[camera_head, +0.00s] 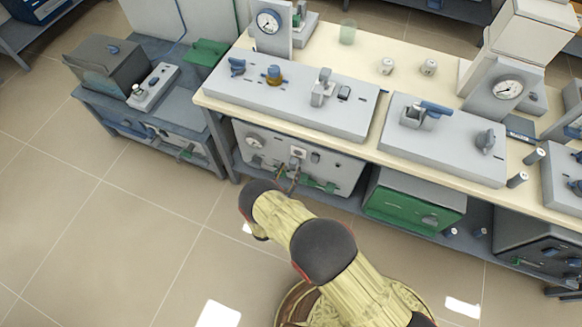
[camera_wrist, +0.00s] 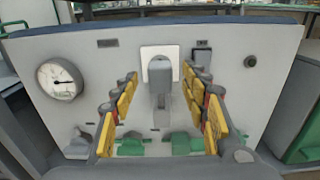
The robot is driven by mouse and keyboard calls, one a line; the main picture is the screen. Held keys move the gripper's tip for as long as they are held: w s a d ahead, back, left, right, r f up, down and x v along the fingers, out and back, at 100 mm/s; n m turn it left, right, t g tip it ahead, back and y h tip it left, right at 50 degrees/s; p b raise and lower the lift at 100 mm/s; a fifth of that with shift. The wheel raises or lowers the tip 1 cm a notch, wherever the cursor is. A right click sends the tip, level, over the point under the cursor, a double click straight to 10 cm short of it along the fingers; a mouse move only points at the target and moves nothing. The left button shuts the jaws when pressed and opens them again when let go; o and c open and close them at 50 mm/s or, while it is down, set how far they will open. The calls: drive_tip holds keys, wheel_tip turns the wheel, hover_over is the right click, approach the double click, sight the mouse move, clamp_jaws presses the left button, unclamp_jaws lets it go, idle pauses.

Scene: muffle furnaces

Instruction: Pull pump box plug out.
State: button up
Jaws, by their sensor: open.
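The pump box (camera_wrist: 95,50) is a light grey box, and its front panel fills most of the wrist view. A grey plug (camera_wrist: 160,76) sticks out of a white socket plate (camera_wrist: 149,53) at the panel's upper middle. My gripper (camera_wrist: 160,81) is open, with one yellow and dark finger to each side of the plug and a visible gap on both sides. In the head view the pump box (camera_head: 335,177) stands on the shelf under the bench. My gripper (camera_head: 288,178) is small there in front of its panel, and the plug is hard to make out.
The panel carries a round gauge (camera_wrist: 60,78) at left, a dark switch (camera_wrist: 202,56) right of the plug and green fittings (camera_wrist: 182,143) below. In the head view a green box (camera_head: 400,207) stands right of the pump box, under the cream bench (camera_head: 365,55). Open floor lies at left.

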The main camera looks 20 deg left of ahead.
drive_tip(key=s, duration=0.9)
drive_tip(key=shift+s+a, duration=0.2)
drive_tip(key=shift+a, duration=0.15)
